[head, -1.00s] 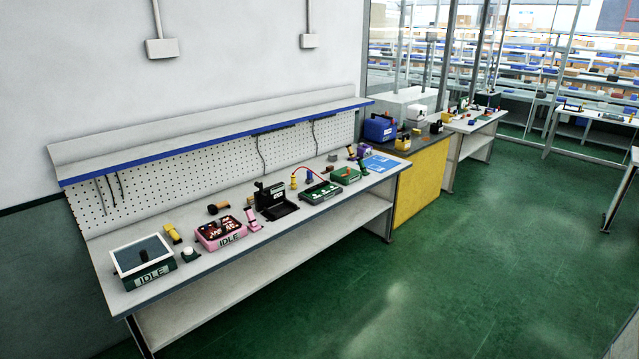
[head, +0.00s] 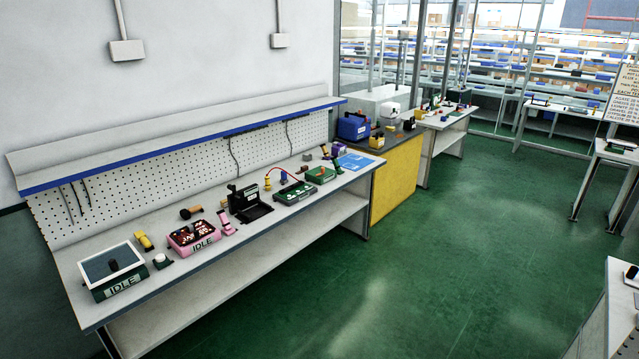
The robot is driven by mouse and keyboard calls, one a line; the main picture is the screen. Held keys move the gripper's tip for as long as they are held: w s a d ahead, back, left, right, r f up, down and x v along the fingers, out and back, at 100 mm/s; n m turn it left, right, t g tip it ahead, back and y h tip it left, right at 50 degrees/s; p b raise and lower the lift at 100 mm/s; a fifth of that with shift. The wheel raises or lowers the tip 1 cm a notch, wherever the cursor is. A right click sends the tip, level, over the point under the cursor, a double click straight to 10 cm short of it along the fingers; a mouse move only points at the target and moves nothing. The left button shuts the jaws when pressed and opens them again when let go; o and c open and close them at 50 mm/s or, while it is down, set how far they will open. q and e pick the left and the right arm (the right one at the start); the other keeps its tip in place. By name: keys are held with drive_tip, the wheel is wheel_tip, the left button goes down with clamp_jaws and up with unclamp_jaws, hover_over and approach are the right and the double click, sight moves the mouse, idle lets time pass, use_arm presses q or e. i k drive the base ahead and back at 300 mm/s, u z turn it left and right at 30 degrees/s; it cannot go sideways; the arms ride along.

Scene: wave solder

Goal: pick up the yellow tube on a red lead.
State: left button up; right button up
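A small yellow tube (head: 268,184) stands upright on the long workbench, just right of a black open device (head: 245,201). A thin red lead (head: 270,171) rises at the tube and arcs over to the right, towards a green board (head: 295,193) in a dark frame. At this distance I cannot tell exactly where the lead joins the tube. Neither of my grippers is in view.
The long workbench (head: 230,258) also bears a pink tray (head: 193,238), a dark green box marked IDLE (head: 112,272) and a green block (head: 320,174). A yellow cabinet (head: 395,180) adjoins its far end. The green floor (head: 440,270) in front is clear.

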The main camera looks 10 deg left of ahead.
sight(268, 186)
drive_tip(key=z, duration=0.05)
drive_tip(key=i, duration=2)
drive_tip(key=u, duration=0.9)
